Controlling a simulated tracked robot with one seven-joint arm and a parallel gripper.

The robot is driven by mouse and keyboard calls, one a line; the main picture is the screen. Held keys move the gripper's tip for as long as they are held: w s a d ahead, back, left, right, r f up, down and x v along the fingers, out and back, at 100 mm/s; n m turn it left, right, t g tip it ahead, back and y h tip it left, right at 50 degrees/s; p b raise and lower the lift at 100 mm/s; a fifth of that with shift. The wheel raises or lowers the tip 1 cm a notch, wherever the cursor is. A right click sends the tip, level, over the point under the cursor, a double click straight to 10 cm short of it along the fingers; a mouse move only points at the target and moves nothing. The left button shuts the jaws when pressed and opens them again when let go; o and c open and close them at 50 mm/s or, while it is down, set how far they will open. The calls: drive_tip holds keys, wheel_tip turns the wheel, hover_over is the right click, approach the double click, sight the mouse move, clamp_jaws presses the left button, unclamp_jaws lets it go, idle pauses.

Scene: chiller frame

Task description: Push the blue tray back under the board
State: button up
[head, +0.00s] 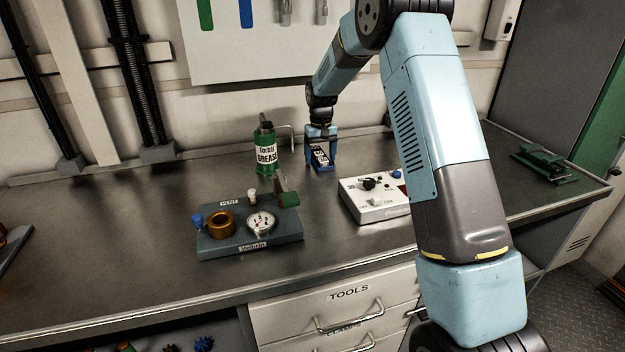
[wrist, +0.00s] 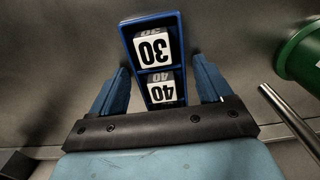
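The blue tray (head: 322,168) stands on the steel bench near the wall, below the pale tool board (head: 285,60). In the wrist view the tray (wrist: 127,50) holds white blocks marked 30 (wrist: 152,48) and 40 (wrist: 161,94), one in each compartment. My gripper (head: 322,161) points down over the tray. In the wrist view my gripper (wrist: 160,68) has its fingers apart, one on each side of the tray, with narrow gaps showing. Whether the palm touches the tray's end is hidden.
A green grease can (head: 265,150) stands left of the tray, with a thin metal handle or rail (head: 290,138) beside it. A white switch box (head: 372,212) sits in front right. A gauge panel (head: 250,245) lies front left. Green hardware (head: 545,160) sits far right.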

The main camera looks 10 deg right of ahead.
drive_tip(key=shift+r, duration=0.1)
drive_tip(key=shift+s+d+r, duration=0.1)
drive_tip(key=shift+s+r, duration=0.4)
drive_tip(key=shift+r, duration=0.5)
drive_tip(key=shift+s+d+r, duration=0.1)
drive_tip(key=shift+s+r, duration=0.4)
drive_tip(key=shift+r, duration=0.45)
drive_tip(key=shift+s+d+r, duration=0.1)
drive_tip(key=shift+s+r, duration=0.4)
drive_tip(key=shift+r, duration=0.5)
drive_tip(key=shift+s+d+r, duration=0.1)
drive_tip(key=shift+s+r, duration=0.05)
drive_tip(key=shift+r, duration=0.1)
drive_tip(key=s+d+r+m+t, duration=0.1)
drive_tip(key=s+d+r, duration=0.3)
drive_tip(key=s+r, duration=0.55)
drive_tip(key=s+d+r+t, duration=0.2)
drive_tip(key=s+d+r, duration=0.1)
drive_tip(key=s+r, duration=0.6)
drive_tip(key=s+d+m+t, duration=0.1)
drive_tip(key=s+d, duration=0.3)
drive_tip(key=s, duration=2.1)
drive_tip(key=shift+d+f+t, duration=0.15)
drive_tip(key=shift+f+t, duration=0.2)
drive_tip(key=shift+t, duration=0.45)
